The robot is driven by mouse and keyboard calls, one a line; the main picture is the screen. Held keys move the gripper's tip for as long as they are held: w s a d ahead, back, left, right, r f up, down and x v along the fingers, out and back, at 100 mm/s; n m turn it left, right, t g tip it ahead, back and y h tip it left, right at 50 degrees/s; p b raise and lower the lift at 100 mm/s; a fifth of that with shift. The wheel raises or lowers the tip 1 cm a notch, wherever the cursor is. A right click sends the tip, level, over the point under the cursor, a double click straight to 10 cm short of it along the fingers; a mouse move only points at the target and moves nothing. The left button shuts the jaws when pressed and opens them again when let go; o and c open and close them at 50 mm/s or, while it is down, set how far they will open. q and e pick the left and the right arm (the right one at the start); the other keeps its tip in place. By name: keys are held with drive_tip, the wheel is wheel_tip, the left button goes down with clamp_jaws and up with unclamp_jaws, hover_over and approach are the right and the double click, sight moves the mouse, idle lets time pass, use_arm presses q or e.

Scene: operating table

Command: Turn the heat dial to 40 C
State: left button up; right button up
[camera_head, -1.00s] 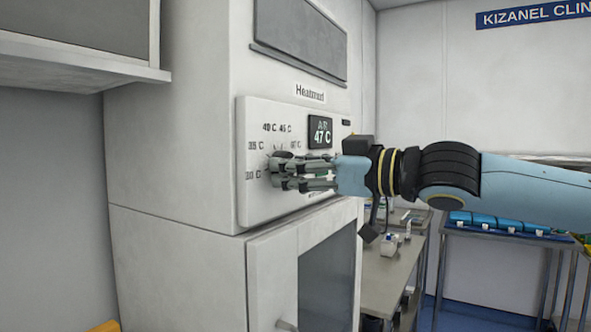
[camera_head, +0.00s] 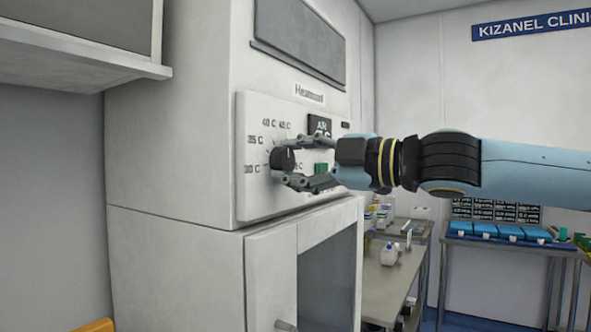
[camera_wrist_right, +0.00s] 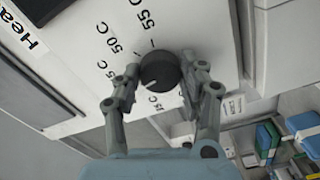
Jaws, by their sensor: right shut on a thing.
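The heat dial (camera_head: 281,161) is a round black knob on the white front panel (camera_head: 252,205) of the heating cabinet. Printed temperatures surround it, with 35 C, 40 C and 45 C legible at its upper left. My right gripper (camera_head: 292,162) has one finger above the dial and one below. In the right wrist view the gripper (camera_wrist_right: 160,69) is shut on the dial (camera_wrist_right: 158,72), fingertips at its two sides. A pale mark on the dial points down-left there, towards a label partly hidden by a finger. My left gripper is out of view.
A dark display (camera_head: 319,125) on the panel is partly hidden by my gripper, its reading unclear. A green button (camera_head: 321,168) sits below it. A glass-fronted door (camera_head: 326,275) lies below the panel. A side table (camera_head: 385,285) with bottles stands behind at right.

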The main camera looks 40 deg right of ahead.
drive_tip(key=shift+f+n+b, duration=0.1)
drive_tip(key=shift+n+b, duration=0.3)
drive_tip(key=shift+n, duration=0.8)
drive_tip(key=o, duration=1.2)
drive_tip(key=shift+c, duration=0.2)
